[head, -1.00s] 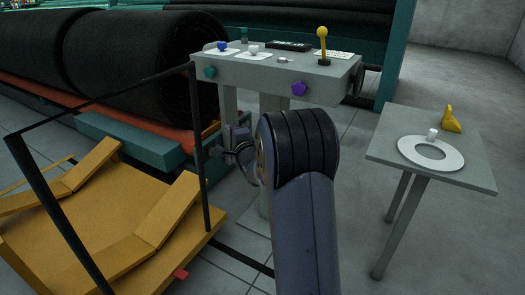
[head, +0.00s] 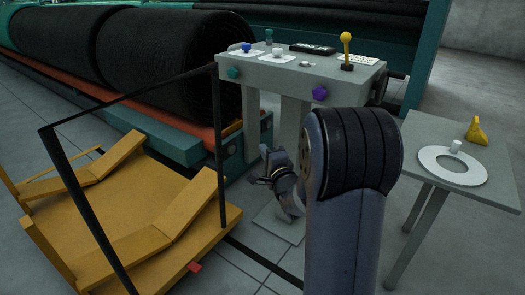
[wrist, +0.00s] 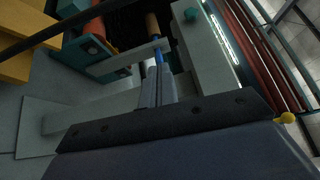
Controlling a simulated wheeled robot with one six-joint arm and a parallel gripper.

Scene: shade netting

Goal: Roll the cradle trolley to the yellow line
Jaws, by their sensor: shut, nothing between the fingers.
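The cradle trolley (head: 150,215) stands on the floor at the lower left of the head view. It has a yellow deck, two sloped yellow cradle blocks, a black handle frame (head: 130,98) and a small red tab (head: 195,267) at its near edge. My gripper (head: 262,180) is to the right of the handle's right post, in front of the grey console's legs, apart from the post. It is shut and empty; its fingers (wrist: 157,82) point ahead in the wrist view. A black bar and a yellow corner show at upper left there. I cannot make out a yellow line.
Behind the trolley, large black rolls (head: 170,62) lie on a teal and red machine. The grey console (head: 285,75) carries knobs and a yellow-topped lever (head: 346,50). A small grey table (head: 425,140) stands right, with a white ring and yellow object. A dark floor strip runs beside the trolley.

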